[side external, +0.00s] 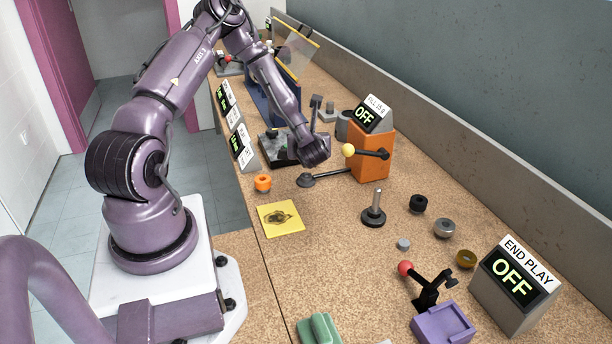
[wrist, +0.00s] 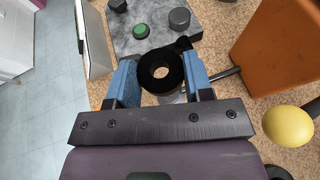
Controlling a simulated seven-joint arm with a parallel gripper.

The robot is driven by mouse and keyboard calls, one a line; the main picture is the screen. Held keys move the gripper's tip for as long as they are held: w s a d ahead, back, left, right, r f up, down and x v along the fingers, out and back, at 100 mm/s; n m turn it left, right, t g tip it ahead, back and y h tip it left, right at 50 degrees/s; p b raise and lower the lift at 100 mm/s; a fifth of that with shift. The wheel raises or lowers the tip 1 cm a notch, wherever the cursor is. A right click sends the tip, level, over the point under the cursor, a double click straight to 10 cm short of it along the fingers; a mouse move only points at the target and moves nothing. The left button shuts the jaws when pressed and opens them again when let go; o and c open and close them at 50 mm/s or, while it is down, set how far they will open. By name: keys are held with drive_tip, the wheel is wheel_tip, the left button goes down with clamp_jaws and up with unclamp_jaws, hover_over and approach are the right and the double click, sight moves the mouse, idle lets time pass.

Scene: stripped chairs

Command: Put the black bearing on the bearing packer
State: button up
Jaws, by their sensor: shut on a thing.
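My gripper (wrist: 162,77) has its blue fingers shut on a black ring, the black bearing (wrist: 147,74), with its open hole facing the wrist camera. In the side external view my wrist hangs over the bench beside the orange box; the fingers and bearing cannot be made out there. The orange box (side external: 371,150) with a "FILL 15 g OFF" display looks like the bearing packer. A rod joins it to a dark cone-shaped seat (side external: 306,181) low on the bench. In the wrist view the rod (wrist: 225,73) reaches toward a grey part partly hidden under the bearing.
A yellow-knobbed lever (side external: 348,150) sticks out from the orange box. A grey block with a green button (wrist: 140,31) lies beyond the fingers. An orange ring (side external: 263,182), yellow card (side external: 281,218), black post stand (side external: 373,216) and another black ring (side external: 418,204) stand nearby.

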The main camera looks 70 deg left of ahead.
sight(306, 178)
wheel_tip(306, 178, down, 9)
drive_tip(key=shift+r, duration=0.2)
drive_tip(key=shift+f, duration=0.1)
drive_tip(key=o, duration=1)
drive_tip(key=shift+c, duration=0.2)
